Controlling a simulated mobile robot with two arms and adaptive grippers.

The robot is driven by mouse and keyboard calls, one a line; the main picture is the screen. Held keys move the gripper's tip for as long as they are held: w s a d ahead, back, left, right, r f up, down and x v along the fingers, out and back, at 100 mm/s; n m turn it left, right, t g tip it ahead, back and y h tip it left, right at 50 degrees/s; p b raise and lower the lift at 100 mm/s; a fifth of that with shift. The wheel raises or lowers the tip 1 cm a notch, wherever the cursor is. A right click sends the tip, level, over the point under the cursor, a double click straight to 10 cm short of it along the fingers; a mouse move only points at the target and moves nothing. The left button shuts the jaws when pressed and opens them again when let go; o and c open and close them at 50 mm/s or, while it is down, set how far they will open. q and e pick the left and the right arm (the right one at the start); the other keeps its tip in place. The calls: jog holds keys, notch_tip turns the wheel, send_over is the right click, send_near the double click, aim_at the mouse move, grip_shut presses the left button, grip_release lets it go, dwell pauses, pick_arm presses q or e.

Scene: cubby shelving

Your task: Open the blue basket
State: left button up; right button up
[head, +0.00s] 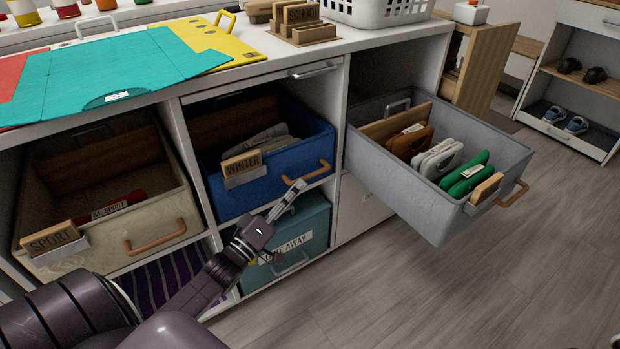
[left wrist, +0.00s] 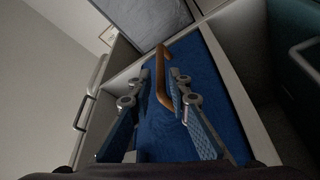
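The blue basket (head: 285,165) sits in the middle upper cubby with a "WINTER" tag (head: 241,163) on its front. Its brown handle (head: 306,172) is on the right part of the front face. My left gripper (head: 297,186) is just in front of and below that handle. In the left wrist view, the blue front (left wrist: 195,60) fills the middle, and the handle (left wrist: 161,82) lies between the two spread fingers of my left gripper (left wrist: 160,76). The fingers are apart; contact with the handle cannot be told. My right gripper is out of view.
A grey basket (head: 420,190) is pulled out at the right, holding several bags. A beige "SPORT" basket (head: 100,240) is at the left. A teal "GIVE AWAY" basket (head: 310,232) is below the blue one. The floor (head: 430,290) in front is clear.

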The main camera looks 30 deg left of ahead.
aim_at(308, 176)
pick_arm(q)
jog(key=b+x, duration=0.1)
jog(key=x, duration=0.4)
jog(key=shift+w+b, duration=0.3)
jog(key=shift+w, duration=0.05)
grip_shut()
